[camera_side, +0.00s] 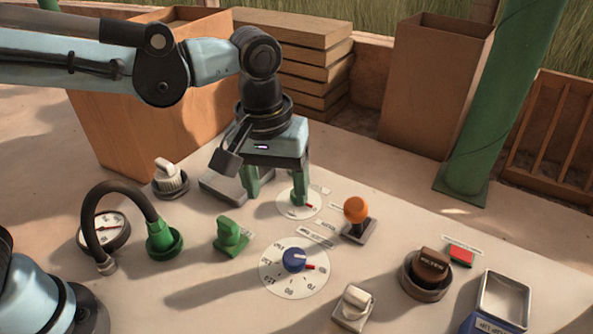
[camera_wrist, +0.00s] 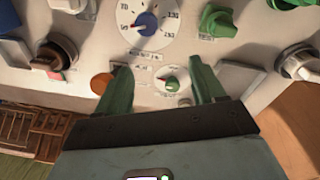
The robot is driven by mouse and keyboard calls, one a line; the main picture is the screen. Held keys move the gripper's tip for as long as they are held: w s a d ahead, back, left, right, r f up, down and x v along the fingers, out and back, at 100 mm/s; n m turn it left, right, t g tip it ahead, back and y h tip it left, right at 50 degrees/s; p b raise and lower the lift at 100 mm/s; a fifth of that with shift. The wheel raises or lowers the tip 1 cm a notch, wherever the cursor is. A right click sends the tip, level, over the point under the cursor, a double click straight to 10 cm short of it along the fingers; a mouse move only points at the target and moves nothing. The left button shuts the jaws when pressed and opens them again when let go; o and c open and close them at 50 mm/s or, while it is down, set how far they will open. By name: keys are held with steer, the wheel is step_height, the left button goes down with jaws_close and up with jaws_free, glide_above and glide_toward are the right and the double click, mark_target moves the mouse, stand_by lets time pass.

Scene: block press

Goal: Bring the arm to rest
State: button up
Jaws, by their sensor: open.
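My gripper (camera_side: 275,188) hangs pointing down over the panel, with its two green fingers spread apart and nothing between them. In the side view its right finger stands in front of a small white dial (camera_side: 290,211) and hides part of it. In the wrist view the gripper (camera_wrist: 160,72) is open too. The small dial's green knob (camera_wrist: 171,84) shows in the gap between the fingers, nearer the right one. I cannot tell how high the fingertips are above the panel, but no finger is seen closed on the knob.
Around my gripper stand an orange ball lever (camera_side: 356,209), a blue knob (camera_side: 294,260) on a large dial, a green handle (camera_side: 230,237) and a white knob (camera_side: 171,177). A brown knob (camera_side: 431,265) and metal tray (camera_side: 504,299) are at right. Cardboard boxes (camera_side: 437,85) stand behind.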

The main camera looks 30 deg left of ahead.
steer(key=s+a+m+t, duration=0.2)
steer(key=a+t, duration=0.1)
steer(key=a, duration=0.6)
steer(key=s+a+m+t, duration=0.2)
steer(key=a+t, duration=0.1)
steer(key=a, duration=0.7)
steer(key=shift+f, duration=0.35)
